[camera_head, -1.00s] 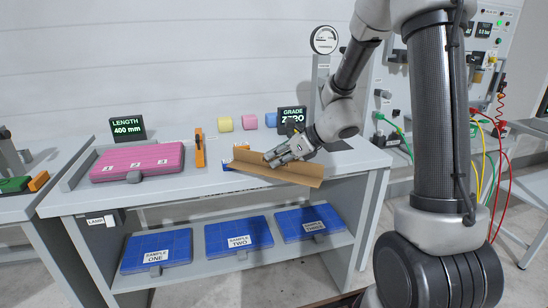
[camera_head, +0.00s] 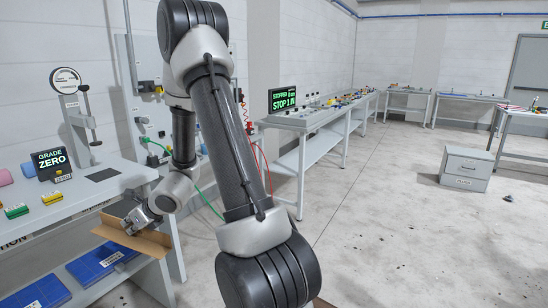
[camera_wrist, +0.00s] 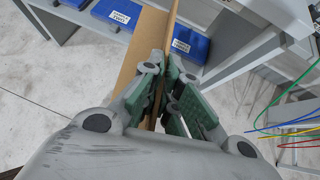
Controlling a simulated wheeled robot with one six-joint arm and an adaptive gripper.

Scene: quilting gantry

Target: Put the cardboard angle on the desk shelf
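My gripper (camera_head: 138,218) is shut on the cardboard angle (camera_head: 148,243), a long brown folded strip. It holds the angle off the desk, by the right end of the grey desk (camera_head: 118,168). In the wrist view the angle (camera_wrist: 143,60) runs up from between the green finger pads of my gripper (camera_wrist: 165,95). Bare floor shows below it there.
A "GRADE ZERO" sign (camera_head: 50,162) and a dial gauge stand (camera_head: 72,115) are on the desk top. Cables (camera_head: 205,200) hang from a wall panel behind my arm. A long bench (camera_head: 320,115) and a drawer cabinet (camera_head: 466,168) stand farther right. The middle floor is clear.

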